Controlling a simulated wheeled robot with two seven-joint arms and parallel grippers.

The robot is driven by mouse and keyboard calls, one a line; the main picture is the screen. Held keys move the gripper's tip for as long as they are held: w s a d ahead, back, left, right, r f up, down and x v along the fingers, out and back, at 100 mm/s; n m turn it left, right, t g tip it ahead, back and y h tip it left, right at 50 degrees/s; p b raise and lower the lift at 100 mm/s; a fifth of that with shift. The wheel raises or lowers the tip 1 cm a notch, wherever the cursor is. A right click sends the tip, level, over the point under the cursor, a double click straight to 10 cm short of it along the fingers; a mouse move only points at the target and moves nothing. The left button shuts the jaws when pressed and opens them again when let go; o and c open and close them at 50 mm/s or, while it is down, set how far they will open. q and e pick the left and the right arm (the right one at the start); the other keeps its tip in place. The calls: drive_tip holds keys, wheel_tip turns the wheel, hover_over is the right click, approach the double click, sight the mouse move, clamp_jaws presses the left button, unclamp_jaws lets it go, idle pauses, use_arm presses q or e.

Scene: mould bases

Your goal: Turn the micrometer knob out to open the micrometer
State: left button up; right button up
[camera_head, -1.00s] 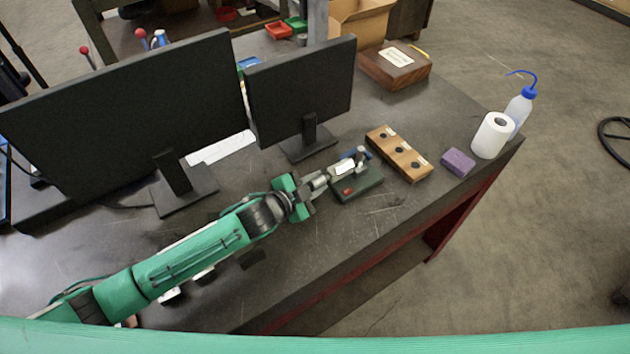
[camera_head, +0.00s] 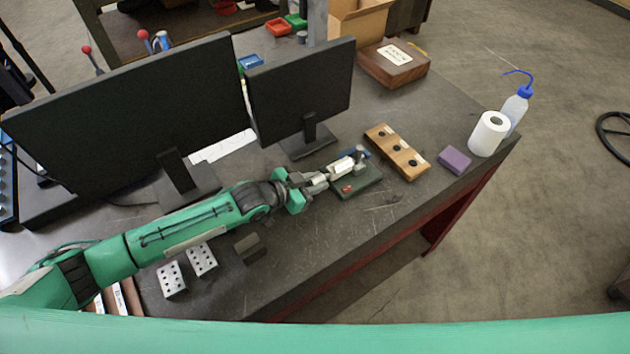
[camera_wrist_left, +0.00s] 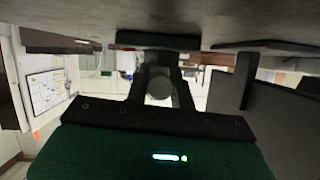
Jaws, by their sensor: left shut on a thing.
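The micrometer (camera_head: 342,167) sits in a dark green stand (camera_head: 357,184) on the dark bench. Its knob end points left, towards my left gripper. My left gripper (camera_head: 314,184) is shut on the micrometer knob, in line with its axis. In the left wrist view the round grey end of the knob (camera_wrist_left: 159,86) shows between the two dark fingers. The gap between the measuring faces is too small to judge. My right gripper is not in view.
A wooden block with holes (camera_head: 398,152) lies right of the stand. Beyond it are a purple block (camera_head: 454,160), a paper roll (camera_head: 488,134) and a wash bottle (camera_head: 515,107). Two monitors (camera_head: 303,95) stand behind.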

sight(315, 179)
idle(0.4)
use_arm(q)
drive_tip(key=o, duration=1)
wheel_tip(315, 179, up, 20)
drive_tip(key=b, duration=0.5)
